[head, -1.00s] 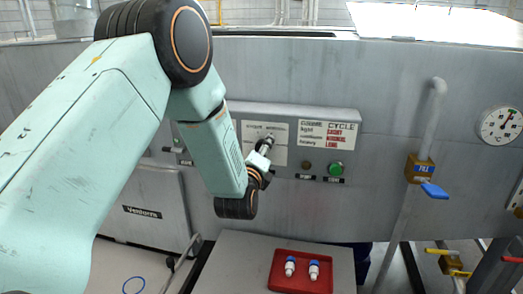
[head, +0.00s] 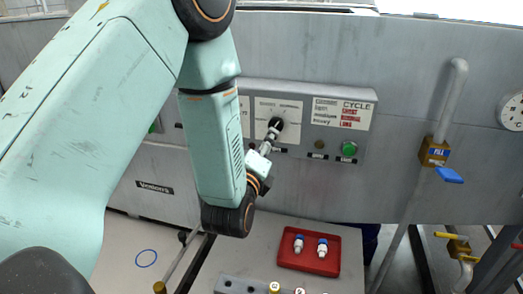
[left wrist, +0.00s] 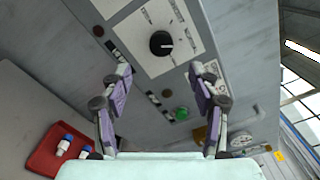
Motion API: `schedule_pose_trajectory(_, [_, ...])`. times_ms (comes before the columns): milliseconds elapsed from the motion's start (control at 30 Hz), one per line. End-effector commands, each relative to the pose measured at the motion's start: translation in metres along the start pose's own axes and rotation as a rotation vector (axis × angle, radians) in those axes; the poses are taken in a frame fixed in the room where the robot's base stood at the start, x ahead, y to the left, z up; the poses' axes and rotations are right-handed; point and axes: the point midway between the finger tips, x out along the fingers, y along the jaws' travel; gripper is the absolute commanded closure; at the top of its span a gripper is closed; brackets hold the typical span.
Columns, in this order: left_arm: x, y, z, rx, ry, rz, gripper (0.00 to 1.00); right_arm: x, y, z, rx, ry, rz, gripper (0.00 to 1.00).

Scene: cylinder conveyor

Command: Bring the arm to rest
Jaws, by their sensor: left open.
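My left arm comes in from the left in the head view. Its gripper (head: 270,137) is in front of the control panel (head: 368,110), overlapping the black rotary knob (head: 277,123). In the left wrist view the two purple-grey fingers of the gripper (left wrist: 161,72) are spread apart with nothing between them. The knob (left wrist: 161,43) shows beyond the fingertips, on its white label plate (left wrist: 150,65). How far the fingertips are from the panel is hard to tell. My right gripper is in neither view.
A green button (head: 349,148) is on the panel, right of the knob. A pipe with a blue-handled valve (head: 447,174) stands at the right.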

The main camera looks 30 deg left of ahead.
Motion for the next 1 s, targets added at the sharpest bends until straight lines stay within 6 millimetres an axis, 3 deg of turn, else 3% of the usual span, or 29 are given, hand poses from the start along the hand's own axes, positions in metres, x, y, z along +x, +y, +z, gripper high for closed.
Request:
schedule_pose_trajectory(200, [-0.016,0.0,0.0,0.001,0.001,0.001,0.39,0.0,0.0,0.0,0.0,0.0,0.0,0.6])
schedule_pose_trajectory(767, [-0.017,0.0,0.0,-0.008,0.0,0.0,0.39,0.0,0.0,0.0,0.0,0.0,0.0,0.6])
schedule_pose_trajectory(867, [-0.017,0.002,-0.001,-0.077,0.005,0.008,0.39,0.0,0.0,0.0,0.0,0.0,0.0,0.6])
schedule_pose_trajectory(1000, [-0.018,0.015,-0.012,-0.316,0.043,0.076,0.39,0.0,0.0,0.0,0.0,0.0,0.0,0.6])
